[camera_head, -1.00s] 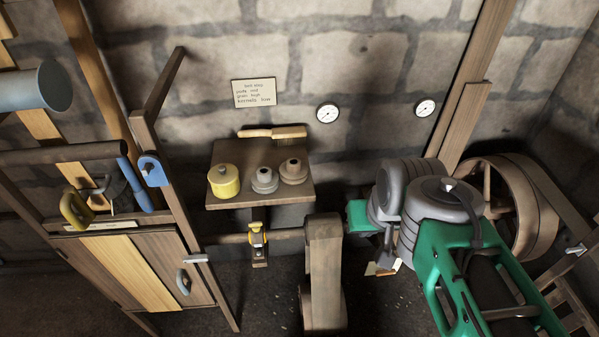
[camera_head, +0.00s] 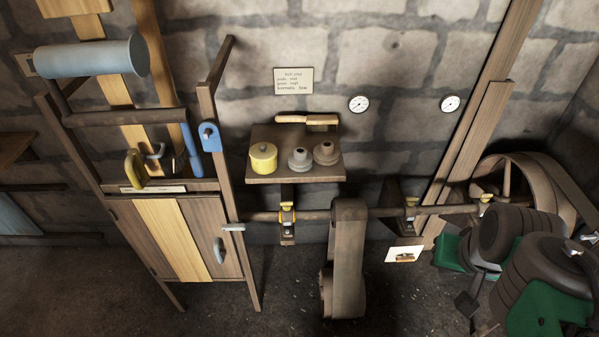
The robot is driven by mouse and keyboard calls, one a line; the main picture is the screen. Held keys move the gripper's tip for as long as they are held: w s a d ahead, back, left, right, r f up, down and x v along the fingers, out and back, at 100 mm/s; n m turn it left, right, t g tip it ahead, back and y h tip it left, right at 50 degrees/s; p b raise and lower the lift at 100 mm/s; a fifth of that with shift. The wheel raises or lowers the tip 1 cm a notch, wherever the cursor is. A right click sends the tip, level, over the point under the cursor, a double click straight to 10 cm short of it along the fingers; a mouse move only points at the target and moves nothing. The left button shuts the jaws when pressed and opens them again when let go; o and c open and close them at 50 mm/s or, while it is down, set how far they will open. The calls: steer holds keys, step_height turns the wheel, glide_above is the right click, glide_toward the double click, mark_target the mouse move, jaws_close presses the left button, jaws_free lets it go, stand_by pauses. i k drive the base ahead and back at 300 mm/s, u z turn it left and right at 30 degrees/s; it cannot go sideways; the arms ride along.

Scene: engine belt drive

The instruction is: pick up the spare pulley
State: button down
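Two small grey stepped, round pieces stand side by side on the wooden wall shelf (camera_head: 258,178): a left one (camera_head: 300,159) and a right one (camera_head: 326,153). Either could be the spare pulley; I cannot tell which, if either, it is. A yellow lidded tin (camera_head: 263,158) stands just left of them. My green and black arm is folded at the lower right, well away from the shelf. A dark part at its end, perhaps my gripper (camera_head: 467,302), hangs there. Its fingers are too unclear to read, and I see nothing held.
A brush (camera_head: 308,120) lies at the shelf's back. Below run a horizontal shaft (camera_head: 376,213) and a brown belt (camera_head: 348,250). A large wheel (camera_head: 510,172) stands at the right. A wooden cabinet (camera_head: 170,240) and tool rack stand left. The floor in front is clear.

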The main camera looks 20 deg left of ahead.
mark_target(300, 160)
steer(key=u, duration=1.1)
steer(key=i, duration=0.85)
steer(key=z, duration=0.2)
steer(key=k, duration=1)
steer(key=z, duration=0.45)
steer(key=i, duration=0.7)
steer(key=u, duration=2.3)
steer(key=i, duration=0.45)
steer(key=u, duration=0.05)
